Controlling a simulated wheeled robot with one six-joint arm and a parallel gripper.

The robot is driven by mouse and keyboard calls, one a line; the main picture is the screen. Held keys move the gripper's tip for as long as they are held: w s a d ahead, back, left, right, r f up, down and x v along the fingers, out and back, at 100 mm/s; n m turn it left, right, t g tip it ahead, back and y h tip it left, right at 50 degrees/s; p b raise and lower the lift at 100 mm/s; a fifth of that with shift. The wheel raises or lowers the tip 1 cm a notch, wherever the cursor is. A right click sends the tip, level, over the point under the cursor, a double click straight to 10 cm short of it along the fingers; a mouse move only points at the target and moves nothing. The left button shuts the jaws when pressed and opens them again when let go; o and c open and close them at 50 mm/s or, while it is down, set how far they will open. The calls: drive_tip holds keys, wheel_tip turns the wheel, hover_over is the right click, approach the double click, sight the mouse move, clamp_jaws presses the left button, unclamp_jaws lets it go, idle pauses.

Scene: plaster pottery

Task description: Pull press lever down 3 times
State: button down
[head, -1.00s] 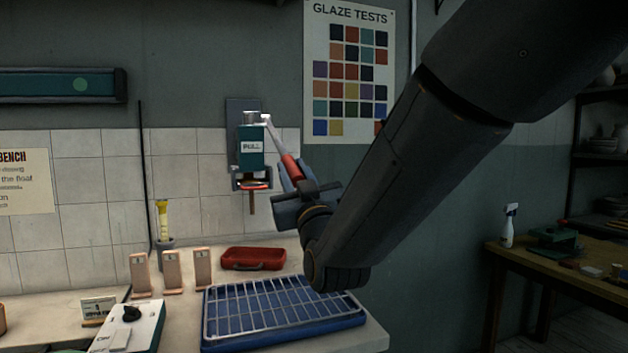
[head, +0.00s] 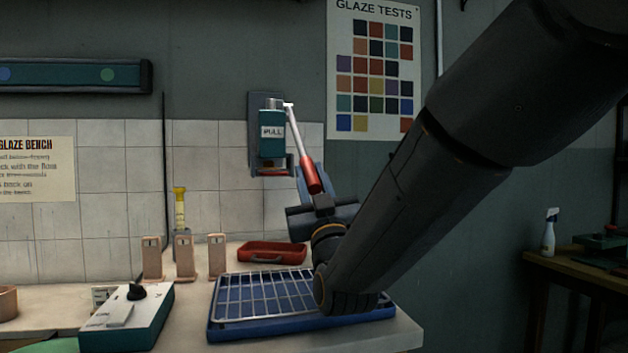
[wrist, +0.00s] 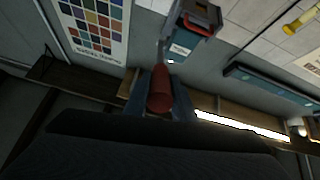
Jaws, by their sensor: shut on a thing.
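The teal press (head: 271,133) marked PULL is mounted on the tiled wall above the bench. Its pale lever (head: 297,135) slants down to the right from the press top and ends in a red handle (head: 311,175). My gripper (head: 309,182) is shut on the red handle, partly hidden behind it and my wrist. In the wrist view the red handle (wrist: 160,92) lies between the two fingers, with the press (wrist: 184,42) beyond it.
A yellow-topped tube (head: 180,208) stands at the wall. A spray bottle (head: 549,235) is on the right table.

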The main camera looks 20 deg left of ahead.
drive_tip(key=shift+f, duration=0.25)
drive_tip(key=c, duration=1.5)
unclamp_jaws()
drive_tip(key=shift+c, duration=0.2)
drive_tip(key=shift+o, duration=0.3)
drive_tip(key=shift+r, duration=0.15)
drive_tip(key=v, duration=0.7)
drive_tip(key=shift+s+d+f, duration=0.15)
drive_tip(key=shift+s+f, duration=0.05)
drive_tip(key=shift+f, duration=0.05)
drive_tip(key=shift+c, duration=0.5)
